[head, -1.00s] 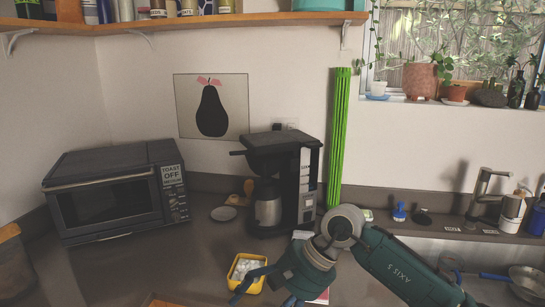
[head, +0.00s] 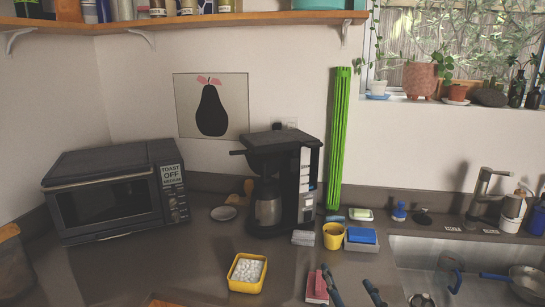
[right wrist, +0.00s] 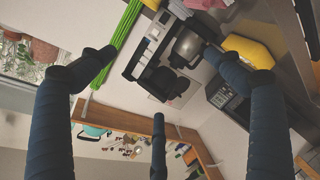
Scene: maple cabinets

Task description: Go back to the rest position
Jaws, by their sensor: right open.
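My right gripper (head: 354,290) shows only as dark blue fingertips at the bottom edge of the head view, low over the front of the counter. In the right wrist view its fingers (right wrist: 160,75) are spread wide with nothing between them. A yellow tub (head: 247,287) of small white pieces stands on the counter, left of the fingertips and apart from them. A red and pink block (head: 316,287) lies just left of the fingertips; I cannot tell how close. My left gripper is not in view.
A black coffee maker (head: 283,180) stands at the back and a toaster oven (head: 115,190) at the left. A green slatted strip (head: 340,140) leans on the wall. A yellow cup (head: 333,237) and blue sponge (head: 361,236) sit near the sink (head: 420,252).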

